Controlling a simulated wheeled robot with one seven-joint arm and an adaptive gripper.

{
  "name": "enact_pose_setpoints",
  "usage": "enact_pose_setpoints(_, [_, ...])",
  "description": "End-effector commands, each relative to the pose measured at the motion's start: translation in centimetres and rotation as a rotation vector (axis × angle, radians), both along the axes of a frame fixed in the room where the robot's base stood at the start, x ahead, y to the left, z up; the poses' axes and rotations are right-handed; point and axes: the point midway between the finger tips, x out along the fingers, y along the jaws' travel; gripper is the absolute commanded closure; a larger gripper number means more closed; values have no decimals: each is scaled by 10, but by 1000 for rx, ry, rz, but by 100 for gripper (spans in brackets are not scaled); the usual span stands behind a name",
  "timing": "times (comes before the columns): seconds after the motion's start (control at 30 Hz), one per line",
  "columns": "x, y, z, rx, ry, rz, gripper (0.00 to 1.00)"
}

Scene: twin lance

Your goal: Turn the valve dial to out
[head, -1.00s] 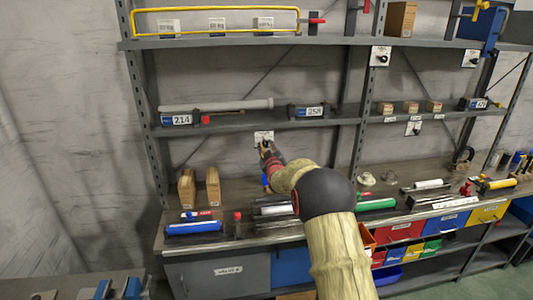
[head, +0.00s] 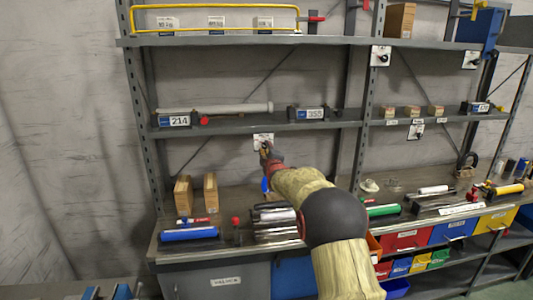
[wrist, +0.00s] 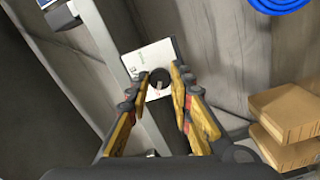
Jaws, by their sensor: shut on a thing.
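The valve dial is a dark round knob (wrist: 158,76) on a white plate (wrist: 147,56) in the wrist view. In the head view, its plate (head: 263,136) is on the wall just below the middle shelf, with the knob mostly hidden by my gripper (head: 265,151). My gripper's two fingers (wrist: 161,84) are on either side of the knob and shut on it. A small light mark shows on the knob's face. Lettering on the plate is too small to read, so I cannot tell the dial's setting.
Similar dial plates are at the upper right (head: 380,56) and right (head: 416,130). Number displays (head: 311,114) sit on the middle shelf (head: 240,126). Wooden blocks (head: 183,194) and coloured cylinders (head: 189,234) stand or lie on the bench below.

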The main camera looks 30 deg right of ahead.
Motion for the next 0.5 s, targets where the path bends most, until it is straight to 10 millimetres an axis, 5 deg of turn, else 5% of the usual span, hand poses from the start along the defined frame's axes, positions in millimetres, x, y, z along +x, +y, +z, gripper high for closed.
enact_pose_setpoints(0.5, [0,1,0,-36,11,1,100])
